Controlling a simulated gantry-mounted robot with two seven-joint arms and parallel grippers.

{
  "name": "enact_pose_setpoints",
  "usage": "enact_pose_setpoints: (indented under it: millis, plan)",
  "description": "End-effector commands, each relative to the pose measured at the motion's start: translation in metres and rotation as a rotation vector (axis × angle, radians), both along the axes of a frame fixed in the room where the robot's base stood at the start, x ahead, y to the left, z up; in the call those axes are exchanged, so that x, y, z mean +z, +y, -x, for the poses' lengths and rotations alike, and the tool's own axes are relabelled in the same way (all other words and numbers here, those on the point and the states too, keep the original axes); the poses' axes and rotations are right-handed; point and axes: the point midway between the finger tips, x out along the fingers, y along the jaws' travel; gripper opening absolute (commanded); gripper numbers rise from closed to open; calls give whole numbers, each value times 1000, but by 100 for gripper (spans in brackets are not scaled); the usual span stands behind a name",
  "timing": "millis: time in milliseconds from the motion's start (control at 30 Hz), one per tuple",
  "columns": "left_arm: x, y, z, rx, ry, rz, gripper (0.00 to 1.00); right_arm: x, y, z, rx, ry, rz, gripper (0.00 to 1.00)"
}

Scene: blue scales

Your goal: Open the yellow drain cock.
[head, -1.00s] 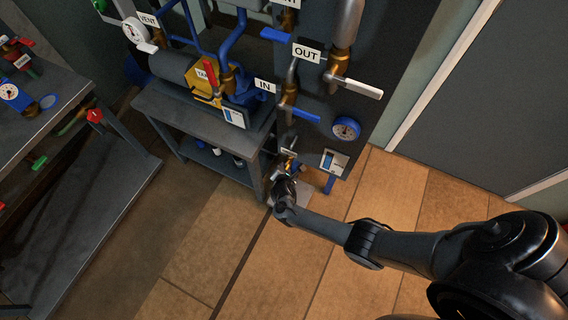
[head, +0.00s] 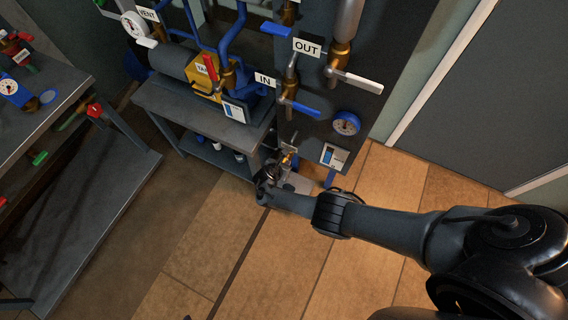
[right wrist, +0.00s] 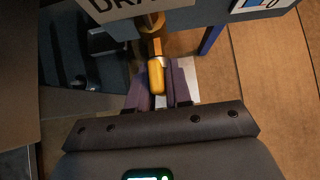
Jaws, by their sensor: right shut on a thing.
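The yellow drain cock handle (right wrist: 156,76) shows in the right wrist view, below a brass valve body (right wrist: 151,27) and a sign reading "DRA", cut off by the frame. My right gripper (right wrist: 162,96) has its two fingers on either side of the yellow handle and is shut on it. In the head view my right gripper (head: 270,178) is low at the foot of the panel, beside the small brass fitting (head: 288,160); the handle is hard to make out there. My left gripper is not in view.
The dark panel carries a blue IN lever (head: 303,109), a white OUT lever (head: 355,81) and a blue gauge (head: 346,123). A grey bench (head: 205,120) with a pump stands left of the gripper. The tiled floor in front is clear.

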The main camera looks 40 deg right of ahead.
Motion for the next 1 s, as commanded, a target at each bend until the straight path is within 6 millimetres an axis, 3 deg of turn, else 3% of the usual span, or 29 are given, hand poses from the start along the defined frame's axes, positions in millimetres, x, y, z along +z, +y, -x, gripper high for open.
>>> enact_pose_setpoints:
  millis: [267,300,400,767,1000]
  plan:
    - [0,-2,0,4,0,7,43,-2,0,2,1,5,0,0]
    - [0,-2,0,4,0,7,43,-2,0,2,1,5,0,22]
    - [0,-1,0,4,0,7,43,-1,0,1,1,4,0,37]
    - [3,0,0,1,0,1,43,2,2,1,1,1,0,37]
    - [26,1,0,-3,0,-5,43,23,18,7,2,1,-2,37]
